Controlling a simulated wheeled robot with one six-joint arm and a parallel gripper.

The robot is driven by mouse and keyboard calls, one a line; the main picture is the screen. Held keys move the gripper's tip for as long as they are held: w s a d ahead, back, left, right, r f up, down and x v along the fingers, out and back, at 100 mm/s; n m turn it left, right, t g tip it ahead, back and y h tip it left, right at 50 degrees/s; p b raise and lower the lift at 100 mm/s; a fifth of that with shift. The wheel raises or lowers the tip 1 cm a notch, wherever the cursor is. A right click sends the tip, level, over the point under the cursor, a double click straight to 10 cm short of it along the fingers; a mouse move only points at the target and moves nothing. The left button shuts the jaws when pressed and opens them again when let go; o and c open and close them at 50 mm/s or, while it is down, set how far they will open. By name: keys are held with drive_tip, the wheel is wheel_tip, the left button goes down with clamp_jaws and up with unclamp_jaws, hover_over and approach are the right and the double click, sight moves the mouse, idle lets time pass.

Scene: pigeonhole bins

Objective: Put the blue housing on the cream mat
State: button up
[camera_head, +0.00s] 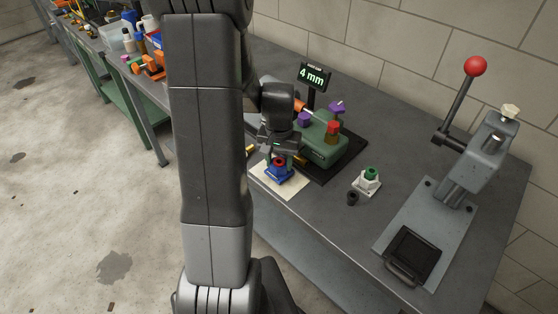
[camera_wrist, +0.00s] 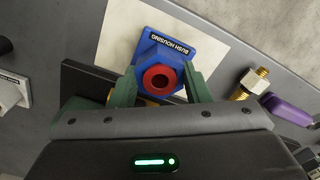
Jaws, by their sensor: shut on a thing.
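The blue housing (camera_head: 278,175) is a blue block with a red ring in its top. It also shows in the wrist view (camera_wrist: 178,50), with a "BUSH HOUSING" label. The cream mat (camera_head: 291,189) lies under it on the bench and also shows in the wrist view (camera_wrist: 120,38). My gripper (camera_wrist: 161,88) is shut on the blue housing, with a green finger on each side of it.
A green fixture (camera_head: 322,142) with red and purple knobs stands close behind the mat. A white housing with a green ring (camera_head: 367,182) and a black ring (camera_head: 352,198) are to the right. A lever press (camera_head: 482,160) stands farther right. A brass fitting (camera_wrist: 252,82) is nearby.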

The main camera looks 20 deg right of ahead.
drive_tip(key=shift+f, duration=0.45)
drive_tip(key=shift+f, duration=0.25)
drive_tip(key=o, duration=1.3)
drive_tip(key=shift+r, duration=0.1)
wheel_tip(320, 180, up, 12)
drive_tip(key=shift+r+b, duration=0.15)
drive_tip(key=shift+b, duration=0.2)
